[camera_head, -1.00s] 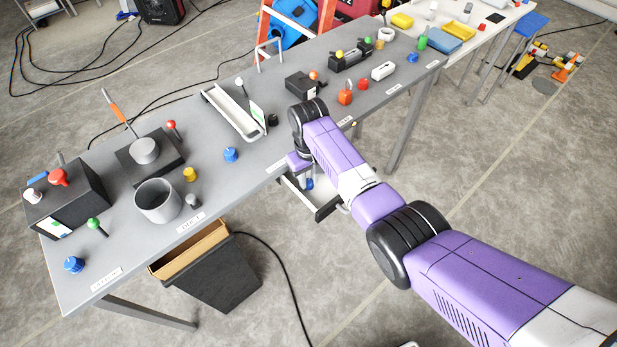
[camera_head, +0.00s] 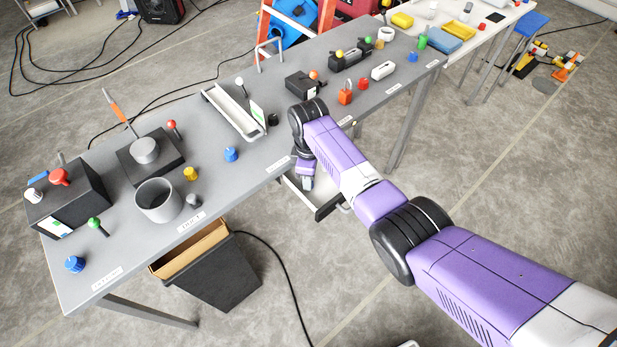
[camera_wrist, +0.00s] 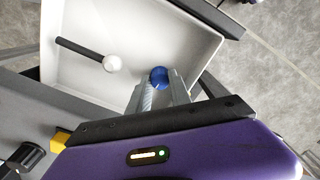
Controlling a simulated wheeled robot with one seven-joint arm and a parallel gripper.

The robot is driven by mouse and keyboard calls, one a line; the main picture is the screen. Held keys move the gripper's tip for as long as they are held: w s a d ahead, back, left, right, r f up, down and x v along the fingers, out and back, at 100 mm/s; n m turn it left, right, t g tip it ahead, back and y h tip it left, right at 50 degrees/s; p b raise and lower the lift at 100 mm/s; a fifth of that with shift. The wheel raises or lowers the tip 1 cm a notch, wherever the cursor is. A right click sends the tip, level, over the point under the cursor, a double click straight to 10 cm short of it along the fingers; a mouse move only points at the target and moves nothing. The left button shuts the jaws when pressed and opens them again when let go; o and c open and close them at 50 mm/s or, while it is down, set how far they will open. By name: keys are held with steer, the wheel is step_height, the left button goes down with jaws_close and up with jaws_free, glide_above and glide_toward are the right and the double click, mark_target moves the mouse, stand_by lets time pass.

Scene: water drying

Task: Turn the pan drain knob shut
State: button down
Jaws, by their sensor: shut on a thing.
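The pan (camera_wrist: 205,35) is a white open tray with a dark edge, below the front of the grey table; part of it also shows in the head view (camera_head: 338,190). A round blue knob (camera_wrist: 159,76), which looks like the pan drain knob, sits at the fingertips of my gripper (camera_wrist: 160,88) in the wrist view. The two grey fingers are shut on it, one on each side. In the head view my gripper (camera_head: 307,184) points down beside the table's front edge, and the knob is hidden there.
The grey table (camera_head: 262,180) carries many knobs and boxes. A dark bin (camera_head: 215,280) stands under its front edge.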

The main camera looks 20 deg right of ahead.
steer(key=shift+n, duration=0.7)
steer(key=c, duration=1.2)
jaws_free()
steer(key=shift+r, duration=0.1)
step_height(320, 180, up, 8)
steer(key=shift+f, duration=0.15)
